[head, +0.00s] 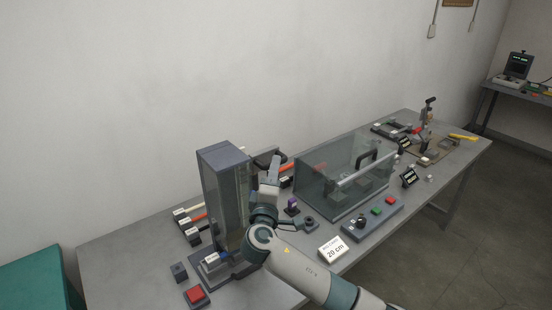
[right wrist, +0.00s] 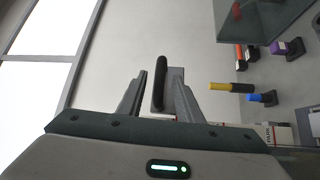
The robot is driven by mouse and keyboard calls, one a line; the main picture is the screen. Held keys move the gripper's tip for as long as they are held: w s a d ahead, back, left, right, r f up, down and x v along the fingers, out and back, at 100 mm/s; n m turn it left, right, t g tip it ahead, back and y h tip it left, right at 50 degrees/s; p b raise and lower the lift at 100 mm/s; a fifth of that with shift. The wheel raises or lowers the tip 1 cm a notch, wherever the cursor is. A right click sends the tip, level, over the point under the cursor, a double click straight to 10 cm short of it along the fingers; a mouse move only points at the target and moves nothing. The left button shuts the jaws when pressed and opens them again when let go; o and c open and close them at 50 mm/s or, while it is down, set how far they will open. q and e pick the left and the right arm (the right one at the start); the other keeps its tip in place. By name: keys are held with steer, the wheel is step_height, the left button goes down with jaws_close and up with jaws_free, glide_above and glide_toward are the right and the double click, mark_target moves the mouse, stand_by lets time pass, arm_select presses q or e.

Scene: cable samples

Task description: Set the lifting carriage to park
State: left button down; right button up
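A tall dark tower (head: 222,190) with glass sides stands on the left part of the bench. A black handle (head: 270,157) shows behind the tower's right side; I cannot tell whether it belongs to the lifting carriage. My right gripper (head: 269,172) is raised beside the tower, at this handle. In the right wrist view the gripper (right wrist: 157,82) has its two fingers apart, with a black bar (right wrist: 161,76) on a grey plate between them. Gaps show on both sides of the bar. My left gripper is not in view.
A red button (head: 196,294) sits before the tower. A clear box (head: 342,180) with a black handle and a button panel (head: 372,216) stand further right. Coloured samples lie left of the tower.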

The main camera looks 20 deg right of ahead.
steer(key=shift+p+x, duration=0.4)
steer(key=shift+x, duration=1.3)
jaws_close()
